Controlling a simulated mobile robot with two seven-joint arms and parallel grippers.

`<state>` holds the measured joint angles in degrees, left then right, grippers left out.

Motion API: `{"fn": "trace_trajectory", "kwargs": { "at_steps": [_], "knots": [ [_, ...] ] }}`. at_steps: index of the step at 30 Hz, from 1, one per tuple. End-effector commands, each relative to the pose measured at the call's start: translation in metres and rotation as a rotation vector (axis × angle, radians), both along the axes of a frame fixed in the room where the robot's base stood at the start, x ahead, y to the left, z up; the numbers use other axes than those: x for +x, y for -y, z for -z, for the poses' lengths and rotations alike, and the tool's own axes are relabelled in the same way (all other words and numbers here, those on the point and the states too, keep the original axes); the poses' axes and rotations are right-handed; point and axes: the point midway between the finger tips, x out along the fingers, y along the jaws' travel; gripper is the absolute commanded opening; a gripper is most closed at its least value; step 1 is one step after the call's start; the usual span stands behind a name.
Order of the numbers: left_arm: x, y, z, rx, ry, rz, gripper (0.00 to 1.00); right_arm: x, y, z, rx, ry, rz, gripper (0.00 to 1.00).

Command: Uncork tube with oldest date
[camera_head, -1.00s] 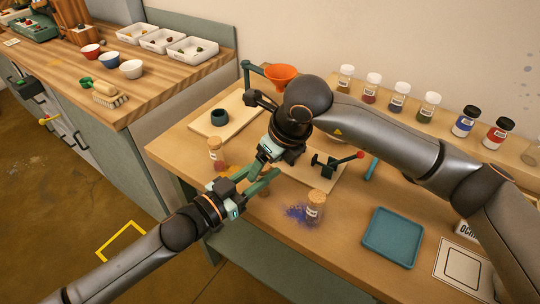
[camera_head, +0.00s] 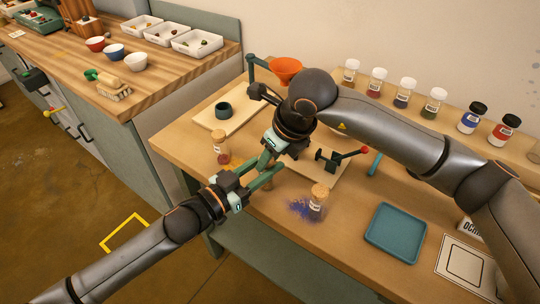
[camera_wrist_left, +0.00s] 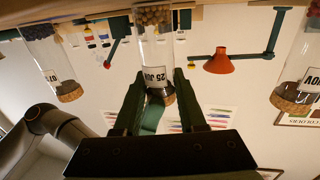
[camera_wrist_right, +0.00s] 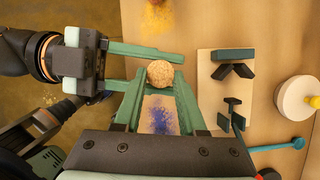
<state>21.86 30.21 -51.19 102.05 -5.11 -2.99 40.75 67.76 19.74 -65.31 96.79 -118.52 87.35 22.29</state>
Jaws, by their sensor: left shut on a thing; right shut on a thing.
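Three corked tubes stand along the table's front. The middle tube (camera_wrist_left: 155,50) has brown contents and a label reading "25 JU", partly cut off. My left gripper (camera_head: 262,176) is shut on this tube near its neck. My right gripper (camera_wrist_right: 159,90) comes from above and is shut on its cork (camera_wrist_right: 159,74), which appears still seated in the neck. The left tube (camera_head: 222,155) holds reddish contents. The right tube (camera_head: 316,207) stands at a blue powder spill. In the left wrist view, the outer labels are partly legible: one starts "07" (camera_wrist_left: 58,80), the other shows "NOV" (camera_wrist_left: 311,78).
A blue tray (camera_head: 396,235) lies front right. Several jars (camera_head: 403,95) line the back.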

Motion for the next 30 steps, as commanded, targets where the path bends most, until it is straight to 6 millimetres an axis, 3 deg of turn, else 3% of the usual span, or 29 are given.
{"fn": "trace_trajectory", "kwargs": {
  "at_steps": [19, 30],
  "knots": [
    [0.000, 0.000, 0.001, 0.001, -0.001, -0.001, 0.00, 0.000, 0.000, -0.001, 0.000, 0.001, 0.000, 0.00],
    [0.000, -0.001, 0.004, 0.007, -0.005, -0.004, 0.00, 0.001, -0.001, -0.015, 0.003, 0.005, -0.001, 0.00]
  ]
}}
